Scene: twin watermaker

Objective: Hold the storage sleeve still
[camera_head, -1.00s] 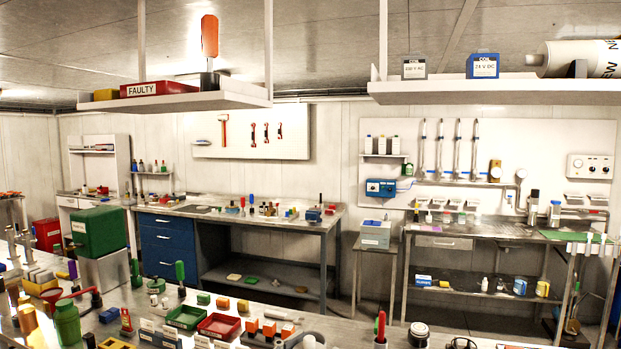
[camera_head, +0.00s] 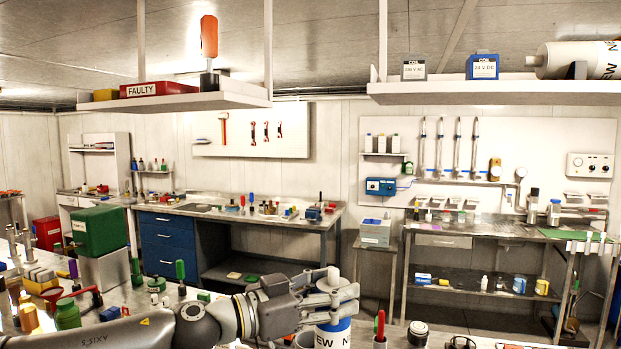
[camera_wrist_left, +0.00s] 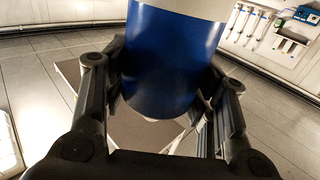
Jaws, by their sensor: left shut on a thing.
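The storage sleeve (camera_head: 333,335), an upright cylinder with white and blue bands and "NEW" lettering, shows at the bottom of the head view; its lower part is cut off by the frame. My left gripper (camera_head: 335,292) is shut on it near its top. My right gripper is not in view.
My left arm covers much of the front bench. A larger "NEW" cylinder (camera_head: 580,60) lies on the overhead shelf (camera_head: 490,90). A green box (camera_head: 98,231) stands at left.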

